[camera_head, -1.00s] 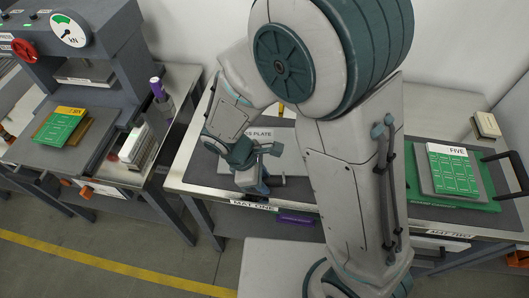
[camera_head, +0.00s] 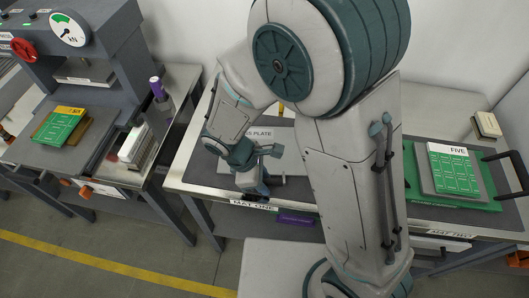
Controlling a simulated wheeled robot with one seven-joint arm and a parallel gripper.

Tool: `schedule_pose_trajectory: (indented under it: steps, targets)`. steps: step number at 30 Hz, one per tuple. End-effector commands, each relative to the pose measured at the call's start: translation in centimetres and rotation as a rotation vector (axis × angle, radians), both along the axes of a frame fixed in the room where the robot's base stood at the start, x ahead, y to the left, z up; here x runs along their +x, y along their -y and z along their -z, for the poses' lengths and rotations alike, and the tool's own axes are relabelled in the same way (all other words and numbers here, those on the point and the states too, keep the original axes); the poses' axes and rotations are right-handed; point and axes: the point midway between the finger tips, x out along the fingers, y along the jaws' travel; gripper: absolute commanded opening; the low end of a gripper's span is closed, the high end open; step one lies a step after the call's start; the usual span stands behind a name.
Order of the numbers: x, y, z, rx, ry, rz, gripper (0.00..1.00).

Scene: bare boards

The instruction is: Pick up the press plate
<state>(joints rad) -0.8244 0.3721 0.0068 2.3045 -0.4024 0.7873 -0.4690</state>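The press plate (camera_head: 289,158) is a light grey flat plate lying on the dark mat of the table labelled MAT ONE (camera_head: 254,206). Lettering ending in "PLATE" shows along its far edge. My arm covers its right part, and my gripper covers some of its left and near part. My gripper (camera_head: 262,186) is low over the plate's near left side, pointing down. Its fingertips are hidden or too small to read, so I cannot tell its opening or whether it touches the plate.
A press (camera_head: 82,60) with green boards (camera_head: 58,127) stands at left. At right a green board labelled FIVE (camera_head: 453,170) lies on a handled green tray (camera_head: 478,203).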

Motion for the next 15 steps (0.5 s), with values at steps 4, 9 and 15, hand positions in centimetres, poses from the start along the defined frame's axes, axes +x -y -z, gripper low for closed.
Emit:
schedule_pose_trajectory:
  steps: [4,9,15]
  targets:
    - [-0.01,0.00,-0.01,0.000,0.000,0.000,0.03]
    - [0.03,-0.02,-0.06,0.001,0.001,0.000,0.00]
    - [0.03,-0.04,-0.19,0.001,0.001,0.000,0.00]
